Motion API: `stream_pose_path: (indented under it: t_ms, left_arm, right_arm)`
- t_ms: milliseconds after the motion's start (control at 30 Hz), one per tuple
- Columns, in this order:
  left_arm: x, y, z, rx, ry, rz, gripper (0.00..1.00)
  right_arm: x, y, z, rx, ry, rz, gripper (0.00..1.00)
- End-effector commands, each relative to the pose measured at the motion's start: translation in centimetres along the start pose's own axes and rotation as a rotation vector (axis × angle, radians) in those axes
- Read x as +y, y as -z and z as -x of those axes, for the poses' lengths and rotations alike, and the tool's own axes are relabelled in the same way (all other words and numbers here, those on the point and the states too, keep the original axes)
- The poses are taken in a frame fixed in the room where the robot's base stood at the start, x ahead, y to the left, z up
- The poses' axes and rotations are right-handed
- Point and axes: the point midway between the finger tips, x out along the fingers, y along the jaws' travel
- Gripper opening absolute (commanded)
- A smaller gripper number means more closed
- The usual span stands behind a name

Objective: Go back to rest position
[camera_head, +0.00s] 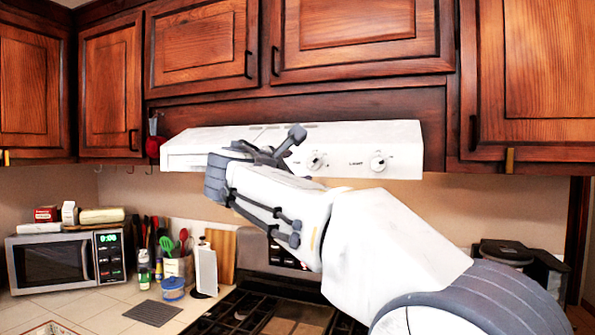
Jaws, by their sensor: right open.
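My right arm (400,245) comes in from the lower right and reaches up across the middle of the view. My right gripper (270,147) is at its far end, in front of the white range hood (360,138). Its dark fingers are open, with nothing seen between them. I cannot tell whether it touches the hood. My arm hides part of the hood and much of the stove behind it. My left gripper is not in view.
Dark wood cabinets (360,28) hang above the hood. A black stove top (225,312) lies below my arm. A dark appliance (520,258) stands at the right.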

Motion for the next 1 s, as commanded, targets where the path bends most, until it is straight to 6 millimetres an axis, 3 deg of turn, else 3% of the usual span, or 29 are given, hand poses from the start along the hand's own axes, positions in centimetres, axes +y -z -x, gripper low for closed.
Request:
stream_pose_path:
  t_ms: [233,367,467,567,700,900,1000]
  left_arm:
    - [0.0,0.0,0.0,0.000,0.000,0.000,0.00]
    - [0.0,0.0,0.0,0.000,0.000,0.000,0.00]
    - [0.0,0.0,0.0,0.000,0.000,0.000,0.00]
    - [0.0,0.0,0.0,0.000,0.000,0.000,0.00]
    - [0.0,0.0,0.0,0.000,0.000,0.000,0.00]
    - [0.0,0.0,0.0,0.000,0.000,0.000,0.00]
    - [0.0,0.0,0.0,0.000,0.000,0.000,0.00]
  right_arm:
    - [-0.6,0.4,0.1,0.018,0.014,-0.012,0.71]
    - [-4.2,2.7,0.8,0.124,0.107,-0.085,0.71]
    - [-9.7,5.7,2.8,0.252,0.261,-0.196,0.71]
    - [-16.1,8.5,6.2,0.361,0.458,-0.331,0.71]
    - [-24.7,11.2,12.2,0.437,0.756,-0.518,0.71]
    - [-35.8,12.9,22.4,0.401,1.205,-0.783,0.71]
    - [-40.1,13.0,27.3,0.328,1.404,-0.900,0.71]
